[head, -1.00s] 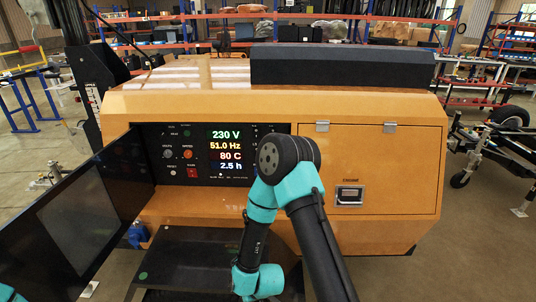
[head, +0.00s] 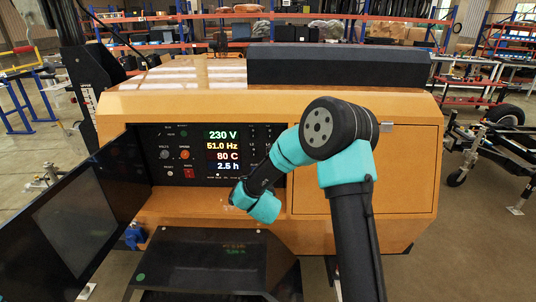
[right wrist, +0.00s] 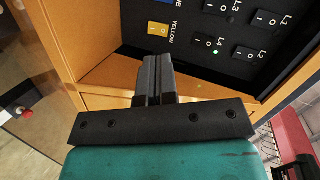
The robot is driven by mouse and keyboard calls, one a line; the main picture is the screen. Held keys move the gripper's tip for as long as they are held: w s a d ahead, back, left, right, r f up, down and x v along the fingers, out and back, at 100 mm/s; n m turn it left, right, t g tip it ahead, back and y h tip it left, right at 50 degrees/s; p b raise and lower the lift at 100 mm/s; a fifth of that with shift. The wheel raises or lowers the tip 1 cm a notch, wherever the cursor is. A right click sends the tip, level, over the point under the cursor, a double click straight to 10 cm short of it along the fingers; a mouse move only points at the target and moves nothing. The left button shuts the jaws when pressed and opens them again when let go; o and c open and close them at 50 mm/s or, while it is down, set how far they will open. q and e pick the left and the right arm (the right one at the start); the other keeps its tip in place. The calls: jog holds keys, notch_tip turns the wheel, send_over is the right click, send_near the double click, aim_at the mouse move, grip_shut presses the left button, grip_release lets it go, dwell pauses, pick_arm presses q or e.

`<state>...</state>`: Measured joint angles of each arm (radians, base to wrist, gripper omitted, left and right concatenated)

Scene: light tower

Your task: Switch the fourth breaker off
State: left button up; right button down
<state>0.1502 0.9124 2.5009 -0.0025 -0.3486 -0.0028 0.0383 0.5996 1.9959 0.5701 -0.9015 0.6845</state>
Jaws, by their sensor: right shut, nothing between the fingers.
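The fourth breaker (right wrist: 206,41), a small black rocker labelled L4, is on the black panel in the right wrist view. A small green light shows beside it. The breakers L1 (right wrist: 266,17), L2 (right wrist: 245,53) and L3 (right wrist: 220,6) are near it. My right gripper (right wrist: 155,77) is shut and empty, below and left of the L4 breaker, apart from it. In the head view my right arm reaches to the lower right of the control panel (head: 197,152) and hides part of it. My left gripper is not in view.
A yellow-labelled switch (right wrist: 160,29) sits left of L4. An orange ledge (right wrist: 115,75) runs under the panel. In the head view a dark open door (head: 75,215) stands at left and a dark lower flap (head: 205,262) sits below. The orange housing (head: 405,175) is at right.

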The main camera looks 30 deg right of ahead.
jog(key=w+d+r+m+h, duration=0.1)
jog(key=d+r+m+h, duration=0.1)
jog(key=d+r+m, duration=0.2)
notch_tip(320, 180, up, 3)
jog(key=shift+d+f+m+t+h, duration=0.2)
jog(key=shift+d+m+t+h, duration=0.1)
jog(key=shift+d+m, duration=0.1)
jog(key=r+x, duration=0.1)
jog(key=x, duration=1.2)
jog(key=shift+w+d, duration=0.15)
jog(key=shift+w, duration=0.3)
